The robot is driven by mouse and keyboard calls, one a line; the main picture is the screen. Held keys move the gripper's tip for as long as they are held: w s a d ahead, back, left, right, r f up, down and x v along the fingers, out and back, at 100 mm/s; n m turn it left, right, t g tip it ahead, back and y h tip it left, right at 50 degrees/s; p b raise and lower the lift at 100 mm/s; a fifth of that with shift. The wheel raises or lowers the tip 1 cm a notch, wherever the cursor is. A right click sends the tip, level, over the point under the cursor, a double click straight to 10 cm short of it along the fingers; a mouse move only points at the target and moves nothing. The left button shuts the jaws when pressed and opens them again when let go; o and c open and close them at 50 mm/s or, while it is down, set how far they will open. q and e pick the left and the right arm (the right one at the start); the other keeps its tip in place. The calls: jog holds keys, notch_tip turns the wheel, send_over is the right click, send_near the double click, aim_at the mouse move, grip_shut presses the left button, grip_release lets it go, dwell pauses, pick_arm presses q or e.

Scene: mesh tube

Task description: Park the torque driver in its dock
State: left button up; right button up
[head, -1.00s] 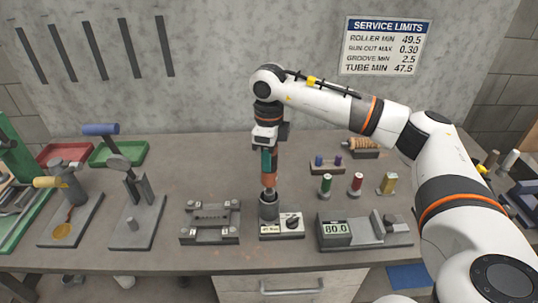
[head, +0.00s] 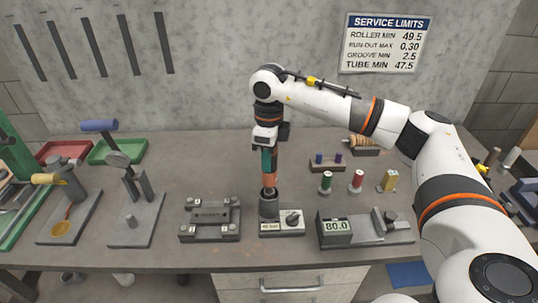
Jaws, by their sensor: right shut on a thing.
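The torque driver (head: 270,178) is upright, with a green and orange body and a dark lower end. My right gripper (head: 266,150) points straight down and is shut on its upper part. My left gripper is not in view.
A gauge reading 80.0 (head: 336,226) stands close to the right of the dock. A grey fixture (head: 210,219) stands close to its left. Several coloured spools, including a red one (head: 357,181), stand behind on the right. Green (head: 118,152) and red trays lie at the back left.

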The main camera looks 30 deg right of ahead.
aim_at(269, 174)
jog(key=shift+f+b, duration=2.2)
jog(key=shift+f, duration=0.75)
dwell(2.4)
jog(key=o, duration=1.2)
jog(key=shift+o, duration=0.2)
jog(key=shift+r, duration=0.45)
notch_tip(269, 174, up, 11)
jog(key=shift+f+b, duration=0.2)
jog(key=shift+b, duration=0.9)
jog(key=shift+r, duration=0.3)
